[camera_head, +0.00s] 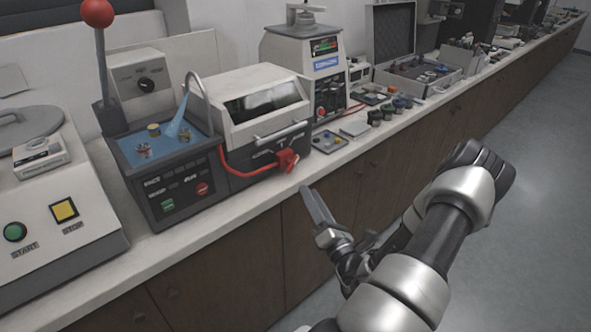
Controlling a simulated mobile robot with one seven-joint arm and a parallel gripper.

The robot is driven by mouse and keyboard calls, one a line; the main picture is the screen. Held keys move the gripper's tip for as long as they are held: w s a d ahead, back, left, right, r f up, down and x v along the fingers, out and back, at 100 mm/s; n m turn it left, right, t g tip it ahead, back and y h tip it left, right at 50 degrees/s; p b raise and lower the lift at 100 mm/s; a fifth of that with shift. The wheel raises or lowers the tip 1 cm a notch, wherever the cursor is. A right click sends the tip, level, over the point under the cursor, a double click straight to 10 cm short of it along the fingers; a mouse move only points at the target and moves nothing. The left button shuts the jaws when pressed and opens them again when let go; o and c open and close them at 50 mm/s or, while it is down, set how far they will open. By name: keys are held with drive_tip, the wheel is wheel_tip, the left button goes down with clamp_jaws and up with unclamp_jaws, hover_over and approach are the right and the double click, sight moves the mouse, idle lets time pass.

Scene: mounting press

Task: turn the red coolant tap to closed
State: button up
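The red coolant tap (287,160) sits low on the front of the white and dark machine (262,112), near the bench's front edge. A red hose (248,172) runs left from it along the machine's front. Its exact handle angle is too small to read. My gripper (310,196) is in front of the bench, below and slightly right of the tap, apart from it. Its long grey finger points up and left toward the tap. Whether the fingers are parted is unclear from this side; nothing shows held.
A bent spout (197,88) pours a bluish stream into the blue basin (125,147) left of the machine. A red-knobbed lever (98,14) rises behind it. A small tray (327,141) and jars lie to the tap's right. Free floor (500,255) lies right of the bench.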

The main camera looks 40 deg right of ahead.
sight(294, 165)
drive_tip(key=x, duration=1.1)
drive_tip(key=shift+f+b, duration=0.1)
drive_tip(key=shift+b, duration=0.25)
clamp_jaws()
